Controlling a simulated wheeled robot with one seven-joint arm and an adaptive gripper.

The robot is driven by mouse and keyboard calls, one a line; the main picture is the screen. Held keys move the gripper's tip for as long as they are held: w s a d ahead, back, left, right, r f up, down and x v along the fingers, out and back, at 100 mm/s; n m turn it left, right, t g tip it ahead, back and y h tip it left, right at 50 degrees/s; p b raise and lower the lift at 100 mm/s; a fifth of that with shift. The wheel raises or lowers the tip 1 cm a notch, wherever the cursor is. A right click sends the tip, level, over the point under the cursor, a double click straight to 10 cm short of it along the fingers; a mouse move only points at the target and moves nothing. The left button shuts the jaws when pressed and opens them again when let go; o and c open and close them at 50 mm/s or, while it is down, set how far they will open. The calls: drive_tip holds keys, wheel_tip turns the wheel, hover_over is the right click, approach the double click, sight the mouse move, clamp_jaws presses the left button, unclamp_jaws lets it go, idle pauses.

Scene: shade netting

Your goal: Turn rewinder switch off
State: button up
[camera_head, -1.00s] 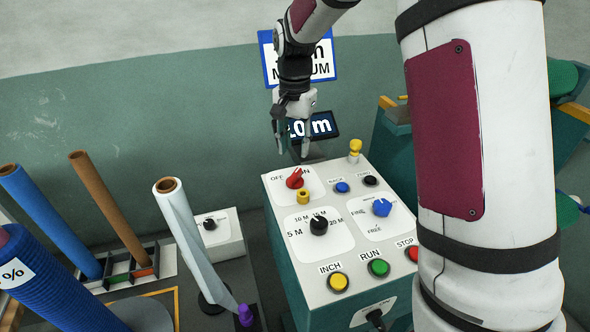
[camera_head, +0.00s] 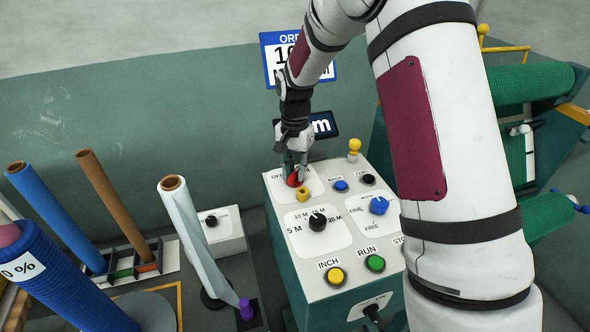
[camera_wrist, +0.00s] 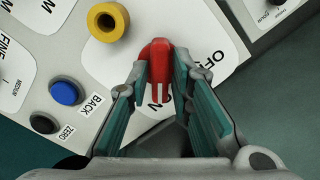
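The rewinder switch is a red knob (camera_head: 293,180) with OFF and ON labels, at the back left of the white control box top. In the wrist view the red knob (camera_wrist: 158,70) sits between my two fingertips, its handle lying toward the partly covered ON label; OFF is to its right. My gripper (camera_head: 295,173) reaches down over the knob from above. In the wrist view my gripper (camera_wrist: 162,66) has its teal-padded fingers drawn in on both sides of the knob, and they appear to touch it. The head view hides much of the knob.
A yellow collar (camera_head: 303,195) stands close to the knob. A black dial (camera_head: 317,221), blue dial (camera_head: 379,206), blue button (camera_head: 340,186) and yellow INCH button (camera_head: 336,275) share the panel. A display (camera_head: 322,124) stands behind. A clear film roll (camera_head: 195,235) leans at left.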

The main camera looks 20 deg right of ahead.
clamp_jaws()
drive_tip(key=shift+n, duration=0.3)
drive_tip(key=n, duration=0.3)
drive_tip(key=shift+b, duration=0.4)
drive_tip(key=n, duration=0.9)
drive_tip(key=shift+n+b, duration=0.3)
drive_tip(key=n, duration=0.4)
drive_tip(key=shift+n, duration=0.3)
